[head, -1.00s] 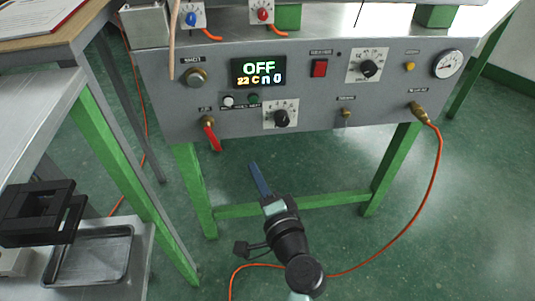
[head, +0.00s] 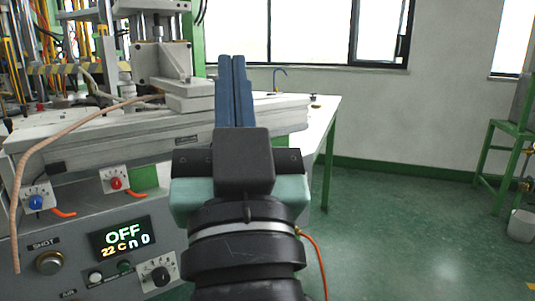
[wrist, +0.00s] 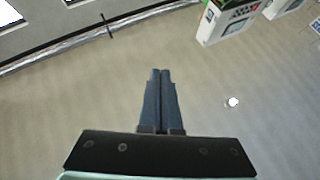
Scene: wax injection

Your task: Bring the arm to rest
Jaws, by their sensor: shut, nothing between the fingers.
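My gripper (head: 232,62) is raised in the middle of the head view, its two long blue fingers pointing up and lying side by side, shut and empty. My arm's wrist rises from the bottom of the view in front of the wax injection machine's right side. The fingers also show in the wrist view (wrist: 160,75), together, with nothing between them. Beyond them in the wrist view is a plain beige-grey surface, which I cannot identify for sure.
The machine's grey control panel (head: 75,268) is at lower left, its display (head: 122,238) reading OFF. A copper-coloured tube (head: 60,128) curves beside it. A white table (head: 322,118) stands behind my gripper. Green floor (head: 400,220) is open at right, with a green stand (head: 505,150) beyond.

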